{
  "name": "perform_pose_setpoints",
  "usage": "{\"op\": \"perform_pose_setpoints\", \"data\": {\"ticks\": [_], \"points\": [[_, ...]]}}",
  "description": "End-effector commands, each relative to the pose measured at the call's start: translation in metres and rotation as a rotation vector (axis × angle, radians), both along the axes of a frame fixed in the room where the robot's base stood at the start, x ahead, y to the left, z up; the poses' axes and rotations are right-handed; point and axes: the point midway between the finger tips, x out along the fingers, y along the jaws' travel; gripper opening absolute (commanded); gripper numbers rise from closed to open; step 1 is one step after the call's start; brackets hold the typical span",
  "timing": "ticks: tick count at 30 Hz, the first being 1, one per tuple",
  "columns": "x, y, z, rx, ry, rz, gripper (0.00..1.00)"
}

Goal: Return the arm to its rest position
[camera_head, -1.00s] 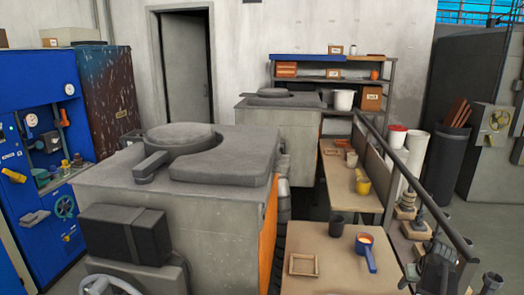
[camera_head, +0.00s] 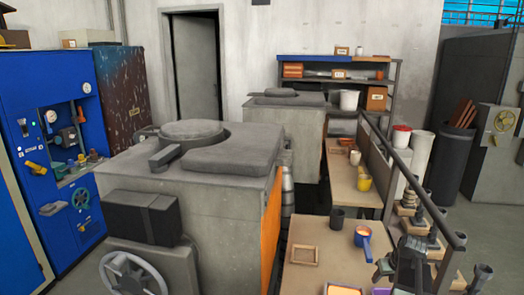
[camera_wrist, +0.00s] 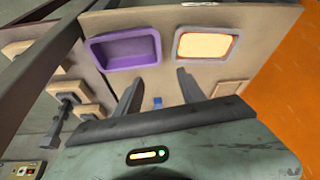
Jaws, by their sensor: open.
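In the head view my arm's end (camera_head: 403,262) is at the lower right, by the railing and the table's right side. Its fingers are too small to tell apart there.
A railing (camera_head: 412,178) runs along the table's right side. A large grey furnace (camera_head: 225,207) stands to the left. Several posts on wooden blocks stand beyond the railing.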

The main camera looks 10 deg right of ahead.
Motion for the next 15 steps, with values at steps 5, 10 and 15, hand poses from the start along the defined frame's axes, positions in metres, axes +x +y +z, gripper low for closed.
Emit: {"op": "perform_pose_setpoints", "data": {"ticks": [5,10,15], "points": [[0.04,0.076,0.009,-0.004,0.006,0.126,0.47],[0.07,0.198,0.018,-0.002,0.045,0.302,0.47],[0.061,0.334,0.024,0.01,0.131,0.442,0.47]]}}
